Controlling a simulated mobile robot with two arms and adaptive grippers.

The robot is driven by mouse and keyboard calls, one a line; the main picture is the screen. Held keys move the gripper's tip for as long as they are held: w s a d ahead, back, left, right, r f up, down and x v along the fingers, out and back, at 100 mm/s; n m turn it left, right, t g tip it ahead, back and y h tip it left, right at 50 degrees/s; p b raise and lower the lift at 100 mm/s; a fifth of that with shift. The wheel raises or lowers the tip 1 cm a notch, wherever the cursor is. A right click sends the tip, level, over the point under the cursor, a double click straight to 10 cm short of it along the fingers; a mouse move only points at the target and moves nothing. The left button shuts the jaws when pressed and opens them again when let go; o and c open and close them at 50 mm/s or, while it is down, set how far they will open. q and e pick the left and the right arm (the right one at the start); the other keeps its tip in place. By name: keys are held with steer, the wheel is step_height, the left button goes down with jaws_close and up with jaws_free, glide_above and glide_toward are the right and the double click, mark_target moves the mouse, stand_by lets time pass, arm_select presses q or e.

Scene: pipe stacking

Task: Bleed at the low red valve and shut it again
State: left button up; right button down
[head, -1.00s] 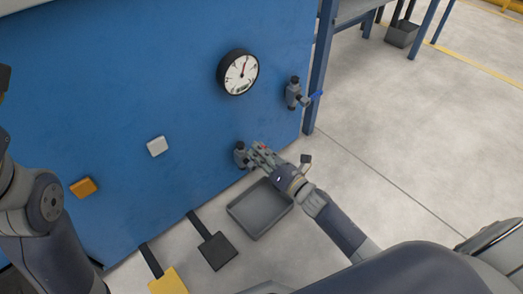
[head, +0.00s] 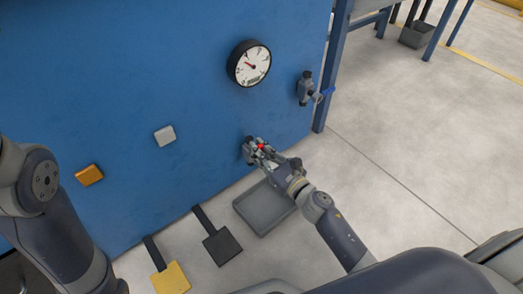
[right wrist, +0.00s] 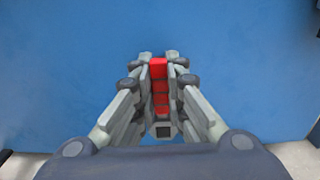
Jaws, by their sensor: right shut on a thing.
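The low red valve (head: 248,151) is a grey fitting low on the blue panel, with a red handle (head: 261,146). My right gripper (head: 260,149) is shut on the red handle. In the right wrist view the red handle (right wrist: 159,88) lies between both fingers of my right gripper (right wrist: 159,70), with a dark square-ended grey part below. The fingers partly hide the valve. A round white gauge (head: 249,64) is above, its needle pointing up and left. My left arm shows at the left, but its gripper is out of view.
A shallow grey tray (head: 279,226) lies on the floor below the valve. A valve with a blue handle (head: 309,89) is higher at right. White (head: 165,135) and orange (head: 89,174) buttons are on the panel. Black (head: 223,247) and yellow (head: 170,279) pedals lie in front.

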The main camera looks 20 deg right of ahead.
steer(key=shift+f, duration=0.1)
stand_by(0.3)
steer(key=c, duration=1.6)
jaws_free()
steer(key=v, duration=1.2)
